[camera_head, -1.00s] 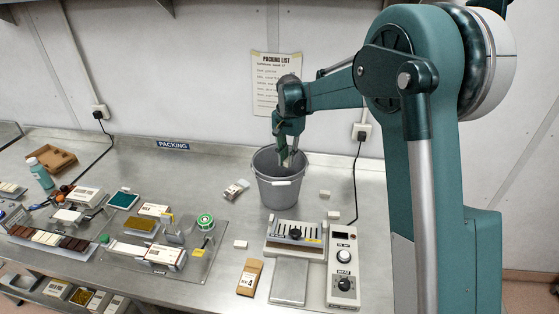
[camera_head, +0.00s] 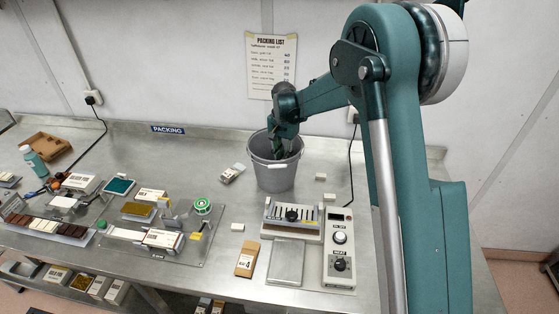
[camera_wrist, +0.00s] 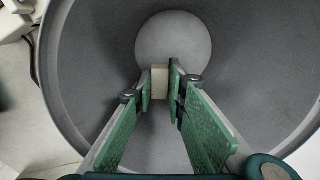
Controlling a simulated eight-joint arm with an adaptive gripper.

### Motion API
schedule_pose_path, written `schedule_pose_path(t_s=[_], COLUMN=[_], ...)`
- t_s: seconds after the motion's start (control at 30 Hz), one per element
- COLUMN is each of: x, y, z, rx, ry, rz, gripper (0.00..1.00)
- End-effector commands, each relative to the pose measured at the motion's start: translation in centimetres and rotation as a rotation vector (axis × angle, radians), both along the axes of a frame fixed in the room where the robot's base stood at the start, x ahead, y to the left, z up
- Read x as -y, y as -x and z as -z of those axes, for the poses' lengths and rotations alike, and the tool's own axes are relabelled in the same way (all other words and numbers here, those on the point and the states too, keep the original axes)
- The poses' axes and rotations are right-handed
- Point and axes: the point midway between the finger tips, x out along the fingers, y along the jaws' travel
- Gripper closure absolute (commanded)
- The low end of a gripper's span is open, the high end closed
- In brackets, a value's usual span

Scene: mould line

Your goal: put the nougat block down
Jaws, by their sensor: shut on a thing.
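My gripper (camera_head: 284,152) reaches down into a grey bucket (camera_head: 270,182) on the steel bench. In the wrist view its green-padded fingers (camera_wrist: 161,88) are shut on a small cream nougat block (camera_wrist: 160,82). The block is held inside the bucket's walls (camera_wrist: 80,75), and the round paler bottom (camera_wrist: 173,38) shows beyond it. I cannot tell how far the block is above the bottom. In the head view the block is hidden by the bucket and the gripper.
Small pale blocks lie on the bench (camera_head: 320,177), (camera_head: 329,197), (camera_head: 237,227). A heater unit (camera_head: 340,250) and a slotted device (camera_head: 292,216) stand in front of the bucket. A white carton (camera_head: 231,173) lies left of it. Bench space (camera_head: 190,155) behind the boxes is clear.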

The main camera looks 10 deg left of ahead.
Motion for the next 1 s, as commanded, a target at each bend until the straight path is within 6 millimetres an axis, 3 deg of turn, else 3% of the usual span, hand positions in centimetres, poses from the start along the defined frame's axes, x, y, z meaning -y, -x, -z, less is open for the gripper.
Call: schedule_pose_path(t_s=[0.4,0.83,1.0], x=[0.0,0.0,0.0], y=[0.0,0.0,0.0], z=[5.0,5.5,6.9], rx=[0.000,0.000,0.000], ry=[0.000,0.000,0.000], rz=[0.000,0.000,0.000], gripper=[0.92,0.92,0.92])
